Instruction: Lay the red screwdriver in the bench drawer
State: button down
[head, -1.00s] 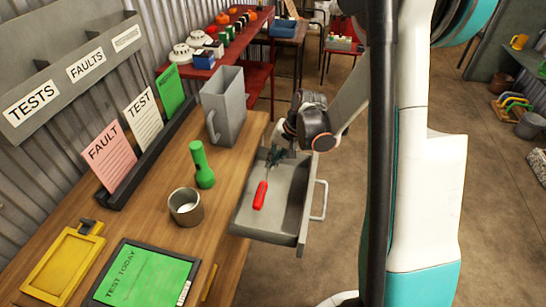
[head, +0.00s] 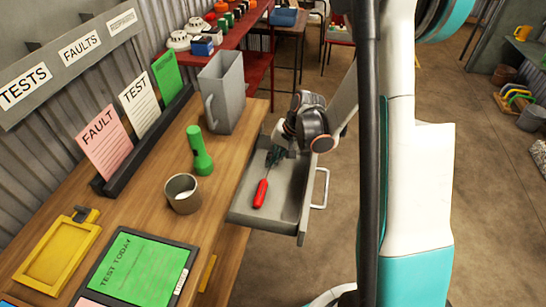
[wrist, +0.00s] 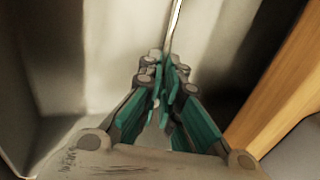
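The red screwdriver (head: 260,193) is over the open bench drawer (head: 307,212), within its walls in the head view. Its red handle points toward the drawer's front left. My gripper (head: 277,153) is over the back of the drawer, with its fingers drawn together on the metal shaft. In the wrist view the fingers of my gripper (wrist: 165,95) are close together and the thin shaft (wrist: 175,22) runs out from between their tips. The handle is outside that view. I cannot tell whether the screwdriver touches the drawer floor.
The wooden bench (head: 150,222) lies left of the drawer. The drawer handle (head: 322,187) sticks out right.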

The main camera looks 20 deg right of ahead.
jog(key=c, duration=1.7)
grip_release()
